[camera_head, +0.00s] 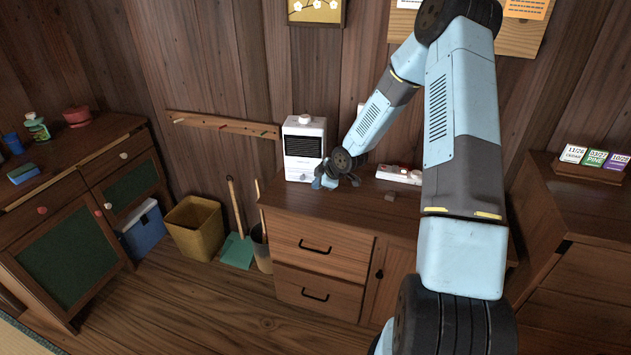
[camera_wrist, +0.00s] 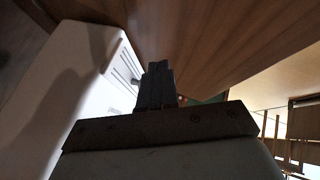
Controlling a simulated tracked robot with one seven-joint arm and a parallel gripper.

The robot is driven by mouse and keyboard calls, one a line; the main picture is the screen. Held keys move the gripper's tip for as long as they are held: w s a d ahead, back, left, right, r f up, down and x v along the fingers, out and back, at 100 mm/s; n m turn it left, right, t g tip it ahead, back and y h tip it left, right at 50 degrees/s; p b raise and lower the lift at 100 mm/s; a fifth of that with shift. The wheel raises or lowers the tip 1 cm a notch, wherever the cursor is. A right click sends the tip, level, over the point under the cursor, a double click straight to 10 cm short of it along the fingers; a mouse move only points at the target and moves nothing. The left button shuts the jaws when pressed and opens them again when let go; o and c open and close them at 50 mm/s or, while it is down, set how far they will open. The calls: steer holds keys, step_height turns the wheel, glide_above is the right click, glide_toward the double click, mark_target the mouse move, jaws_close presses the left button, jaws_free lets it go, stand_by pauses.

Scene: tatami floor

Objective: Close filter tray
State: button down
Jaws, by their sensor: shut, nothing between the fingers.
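A white upright appliance (camera_head: 304,148) with a dark slatted front panel stands on the wooden cabinet against the wall. My gripper (camera_head: 326,182) is low at the right front of this appliance, close to its base. In the wrist view my gripper (camera_wrist: 157,72) has its dark fingers together with nothing between them. The appliance's white body (camera_wrist: 85,85) fills the left of the wrist view, with a few dark slots near the fingertips. I cannot tell whether the fingers touch it. No filter tray can be made out clearly; the appliance's lower front is partly hidden by my gripper.
The wooden cabinet (camera_head: 320,250) has two drawers and a door. A white item (camera_head: 398,174) lies on its top, right of my gripper. A peg rail (camera_head: 222,124) runs along the wall to the left. A yellow bin (camera_head: 195,228) and a broom (camera_head: 234,207) stand on the floor.

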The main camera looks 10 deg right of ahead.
steer(key=s+d+r+m+h, duration=0.2)
steer(key=s+r+m, duration=0.1)
steer(key=s+r, duration=0.55)
steer(key=s+d+r+m+g+h, duration=0.15)
steer(key=s+r, duration=0.35)
steer(key=r, duration=0.6)
steer(key=s+d+r+m+t+h, duration=0.1)
steer(key=s+d+r+m+h, duration=0.2)
steer(key=s+r, duration=0.45)
steer(key=s+a+r+m+y, duration=0.1)
steer(key=s+r+m, duration=0.3)
steer(key=s, duration=0.6)
steer(key=s+a+r+m+y, duration=0.1)
steer(key=s+r+m, duration=0.3)
steer(key=s+r, duration=0.4)
steer(key=shift+s+a+r, duration=0.4)
steer(key=shift+s+a, duration=0.45)
steer(key=shift+s, duration=0.45)
